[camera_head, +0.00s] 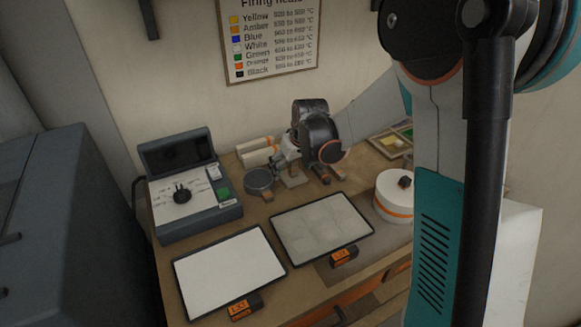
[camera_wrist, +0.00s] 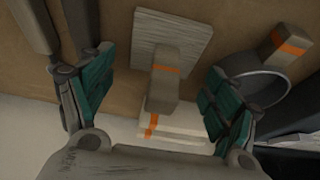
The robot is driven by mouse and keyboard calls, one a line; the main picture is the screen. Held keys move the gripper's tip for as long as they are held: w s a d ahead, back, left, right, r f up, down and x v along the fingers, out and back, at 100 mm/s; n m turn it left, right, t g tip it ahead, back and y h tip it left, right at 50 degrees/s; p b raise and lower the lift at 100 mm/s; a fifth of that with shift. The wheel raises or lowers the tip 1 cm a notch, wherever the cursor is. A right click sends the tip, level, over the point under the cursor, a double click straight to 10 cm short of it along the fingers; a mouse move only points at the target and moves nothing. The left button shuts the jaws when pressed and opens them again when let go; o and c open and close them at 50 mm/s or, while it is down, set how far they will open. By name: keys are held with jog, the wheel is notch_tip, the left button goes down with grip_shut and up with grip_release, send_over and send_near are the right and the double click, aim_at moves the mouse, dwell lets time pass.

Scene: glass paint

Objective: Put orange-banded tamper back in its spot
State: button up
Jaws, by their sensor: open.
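The tamper, a pale square plate (camera_wrist: 188,38) with an upright grey handle (camera_wrist: 163,95) ringed by an orange band, shows between my fingers in the wrist view. In the head view its plate (camera_head: 294,179) lies on the wooden bench just below my gripper (camera_head: 284,163). My gripper, also in the wrist view (camera_wrist: 158,70), is open, with one teal-padded finger on each side of the handle and a visible gap at both sides. I cannot tell from these frames which place is the tamper's own spot.
A round dark sieve-like dish (camera_head: 258,179), with an orange-banded handle (camera_wrist: 291,43) in the wrist view, sits close by. A pale block with an orange stripe (camera_head: 257,152) stands behind. A controller box (camera_head: 190,212), white panel (camera_head: 228,273), grey panel (camera_head: 320,229) and white round pot (camera_head: 393,193) surround.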

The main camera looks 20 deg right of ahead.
jog(key=a+v, duration=0.1)
jog(key=v, duration=1)
jog(key=s+r+m+t, duration=0.1)
jog(key=s+r, duration=0.1)
jog(key=s, duration=1.1)
jog(key=s+r+m+t, duration=0.1)
jog(key=s+r, duration=0.1)
jog(key=s, duration=1.1)
jog(key=shift+d+t+h, duration=0.25)
jog(key=shift+t+h, duration=0.15)
jog(key=shift+s+r, duration=0.1)
